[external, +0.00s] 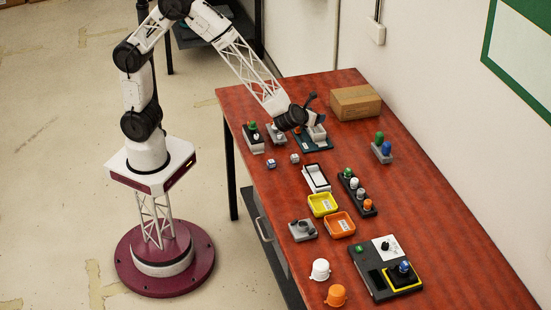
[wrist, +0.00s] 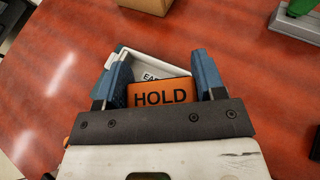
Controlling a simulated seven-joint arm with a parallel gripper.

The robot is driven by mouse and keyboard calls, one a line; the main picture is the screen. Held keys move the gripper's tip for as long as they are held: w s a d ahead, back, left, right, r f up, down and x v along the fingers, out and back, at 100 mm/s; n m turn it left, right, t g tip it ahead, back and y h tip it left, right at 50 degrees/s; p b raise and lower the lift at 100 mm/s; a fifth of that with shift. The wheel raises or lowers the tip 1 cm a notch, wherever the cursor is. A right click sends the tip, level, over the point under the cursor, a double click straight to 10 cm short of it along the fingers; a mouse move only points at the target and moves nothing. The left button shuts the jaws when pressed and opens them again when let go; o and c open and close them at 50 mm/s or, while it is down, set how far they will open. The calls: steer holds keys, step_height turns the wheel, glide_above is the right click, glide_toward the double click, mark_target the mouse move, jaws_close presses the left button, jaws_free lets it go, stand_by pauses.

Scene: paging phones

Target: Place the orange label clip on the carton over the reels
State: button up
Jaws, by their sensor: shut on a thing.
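The orange label clip (wrist: 162,93), printed HOLD, sits between the blue fingers of my gripper (wrist: 165,82) in the wrist view. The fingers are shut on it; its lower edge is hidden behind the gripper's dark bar. Just beyond the clip is a white tray (wrist: 140,57) with a partly hidden label starting "EA". In the external view my gripper (external: 316,134) is over the far part of the red table, left of and nearer than the brown carton (external: 355,103). The carton's lower edge also shows at the top of the wrist view (wrist: 146,4). I cannot make out any reels.
A grey stand with green and blue pegs (external: 382,151) stands right of my gripper. Nearer are a white tray (external: 316,178), yellow tray (external: 322,205), orange tray (external: 340,225) and a dark peg rack (external: 357,193). Table between gripper and carton looks clear.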

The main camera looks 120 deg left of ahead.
steer(key=s+a+r+n+g, duration=0.1)
steer(key=s+a+r, duration=0.1)
steer(key=a, duration=0.9)
steer(key=s+a+r+n+g, duration=0.1)
steer(key=s+a+g, duration=0.1)
steer(key=a, duration=0.9)
steer(key=shift+s+a+r+n, duration=0.25)
steer(key=shift+s+r+n, duration=0.15)
steer(key=shift+s, duration=0.5)
steer(key=shift+w, duration=0.1)
glide_above(357, 92)
steer(key=shift+w+d+f, duration=0.1)
steer(key=shift+d+f, duration=0.1)
steer(key=shift+f, duration=0.6)
steer(key=shift+f+y, duration=0.1)
steer(key=shift+y, duration=0.2)
steer(key=shift+f, duration=1.65)
steer(key=shift+f, duration=0.15)
steer(key=o, duration=0.9)
